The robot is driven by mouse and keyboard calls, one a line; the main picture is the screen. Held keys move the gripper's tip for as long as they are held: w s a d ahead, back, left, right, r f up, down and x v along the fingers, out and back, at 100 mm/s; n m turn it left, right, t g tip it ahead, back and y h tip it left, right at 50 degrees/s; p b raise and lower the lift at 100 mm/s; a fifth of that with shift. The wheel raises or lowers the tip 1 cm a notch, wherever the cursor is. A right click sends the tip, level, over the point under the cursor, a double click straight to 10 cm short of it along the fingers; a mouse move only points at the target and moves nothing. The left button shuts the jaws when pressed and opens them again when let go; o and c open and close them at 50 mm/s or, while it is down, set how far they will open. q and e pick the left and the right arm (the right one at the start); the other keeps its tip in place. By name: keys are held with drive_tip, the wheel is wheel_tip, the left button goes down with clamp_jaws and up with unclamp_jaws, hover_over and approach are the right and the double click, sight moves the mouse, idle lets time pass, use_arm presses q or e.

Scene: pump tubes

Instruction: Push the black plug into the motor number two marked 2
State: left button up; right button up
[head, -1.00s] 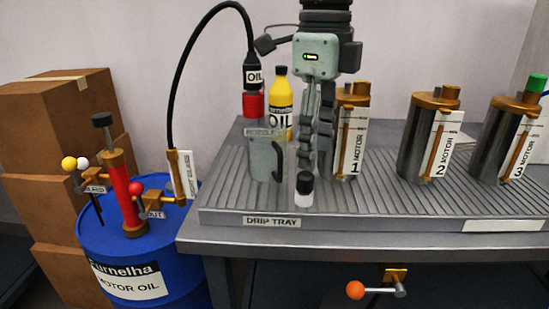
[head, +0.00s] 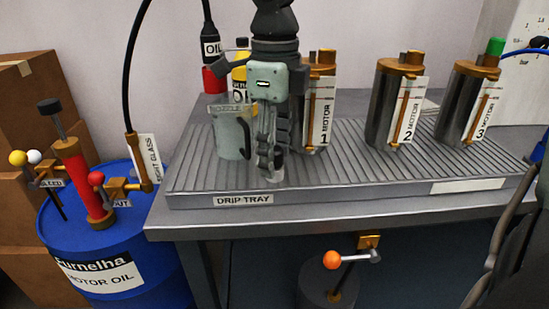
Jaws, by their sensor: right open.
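Motor 2 (head: 383,108) is a dark cylinder with a brass top and a white label marked 2, standing upright at the back of the drip tray (head: 190,186). My right gripper (head: 270,168) comes down from the top, fingers pointing down at the tray's front, left of motor 1 (head: 296,120). It is open. The black plug is mostly hidden behind the fingers; only the pale lower part (head: 278,180) of the small black-topped piece shows at the fingertips. Whether they touch it I cannot tell. My left gripper is not in view.
A grey nozzle jug (head: 231,137) is close left of my gripper. A blue oil drum (head: 75,238) with levers stands left of the table. The tray's front right is clear.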

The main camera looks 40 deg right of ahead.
drive_tip(key=shift+c, duration=0.4)
clamp_jaws()
drive_tip(key=shift+r, duration=0.1)
